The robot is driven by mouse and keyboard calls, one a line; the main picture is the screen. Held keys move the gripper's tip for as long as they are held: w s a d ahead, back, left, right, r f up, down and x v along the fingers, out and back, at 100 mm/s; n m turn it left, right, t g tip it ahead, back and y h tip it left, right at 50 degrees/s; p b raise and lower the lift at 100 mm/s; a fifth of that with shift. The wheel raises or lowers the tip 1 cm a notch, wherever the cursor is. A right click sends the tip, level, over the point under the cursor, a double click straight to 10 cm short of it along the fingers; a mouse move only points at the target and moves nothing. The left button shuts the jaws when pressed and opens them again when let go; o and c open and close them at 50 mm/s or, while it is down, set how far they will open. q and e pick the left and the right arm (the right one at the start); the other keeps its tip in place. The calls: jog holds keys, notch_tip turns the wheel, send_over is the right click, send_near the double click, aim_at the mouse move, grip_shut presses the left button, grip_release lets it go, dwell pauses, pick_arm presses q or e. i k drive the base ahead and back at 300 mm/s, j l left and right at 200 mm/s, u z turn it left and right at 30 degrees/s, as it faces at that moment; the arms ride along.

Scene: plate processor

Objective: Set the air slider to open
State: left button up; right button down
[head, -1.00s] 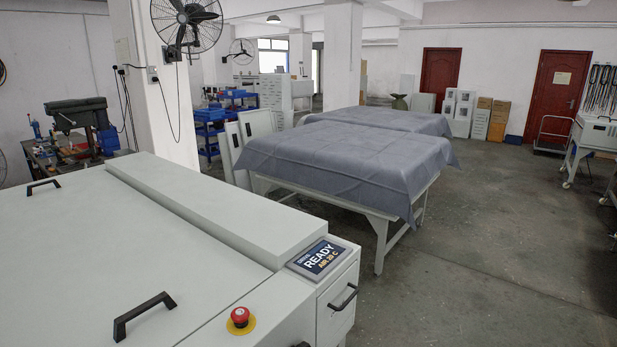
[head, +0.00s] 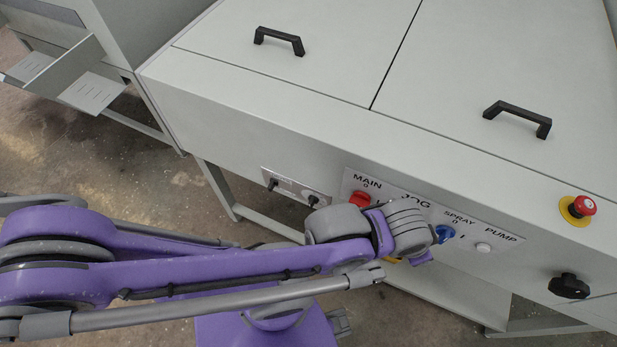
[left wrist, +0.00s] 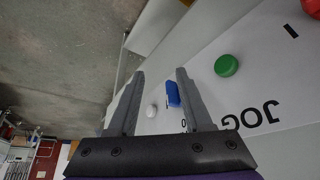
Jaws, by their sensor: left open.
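I cannot make out a part labelled as the air slider in either current view. The machine's front control panel (head: 480,240) carries a red MAIN knob (head: 360,199), a blue SPRAY knob (head: 444,234) and a white PUMP button (head: 483,247). My left gripper (left wrist: 160,74) is open and faces this panel, its fingers on either side of the blue knob (left wrist: 173,93) in the left wrist view. I cannot tell whether they touch it. In the head view my left wrist hides part of the panel around JOG. My right gripper is not in view.
A small plate with black fittings (head: 295,187) sits left of the panel. A black round knob (head: 569,286) and a red emergency button (head: 582,206) are at the right. A green button (left wrist: 227,66) shows in the wrist view. Lid handles (head: 279,40) stand on top.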

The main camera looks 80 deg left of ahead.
aim_at(273, 183)
jog(key=k+l+u, duration=0.1)
jog(key=u, duration=2.6)
jog(key=k+j, duration=0.05)
jog(key=j, duration=0.05)
